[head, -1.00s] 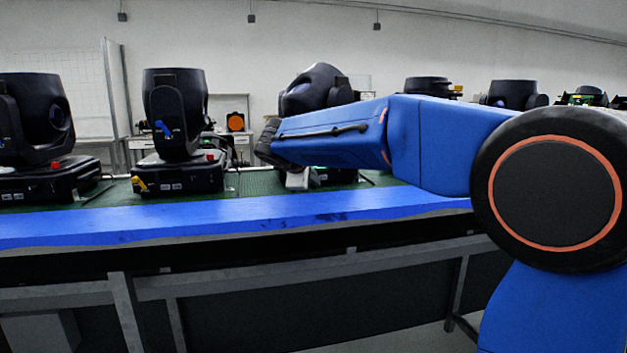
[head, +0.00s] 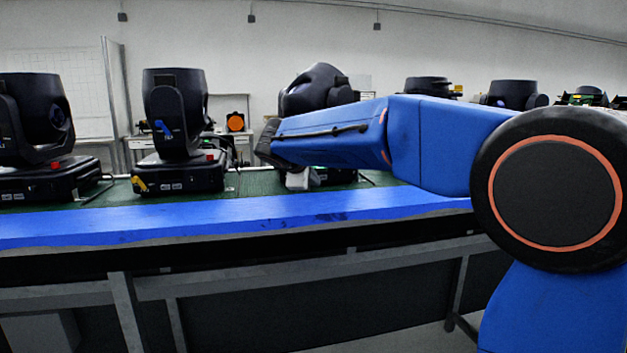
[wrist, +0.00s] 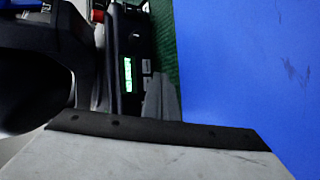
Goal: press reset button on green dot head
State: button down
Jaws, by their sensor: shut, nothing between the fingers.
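A black moving head light (head: 318,90) stands on the bench behind my arm in the head view, its base mostly hidden. In the wrist view its base (wrist: 135,40) carries a lit green display (wrist: 128,74) and small pale labels. A red part (wrist: 98,16) shows near the top of that base. I cannot make out a green dot or a reset button. My gripper (wrist: 163,92) is shut and empty, its grey fingertips beside the display side of the base. Whether they touch it I cannot tell. It also shows, small and pale, in the head view (head: 298,180).
Two similar heads stand to the left, one in the middle (head: 175,120) and one at the far left (head: 38,125). The bench's blue front edge (head: 200,220) runs below them, with green mat behind. More heads (head: 512,93) stand at the right.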

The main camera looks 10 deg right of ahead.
jog(key=shift+w, duration=0.4)
jog(key=shift+w, duration=0.35)
dwell(0.8)
jog(key=shift+s, duration=0.15)
dwell(0.3)
jog(key=shift+s, duration=0.65)
jog(key=shift+s, duration=2.5)
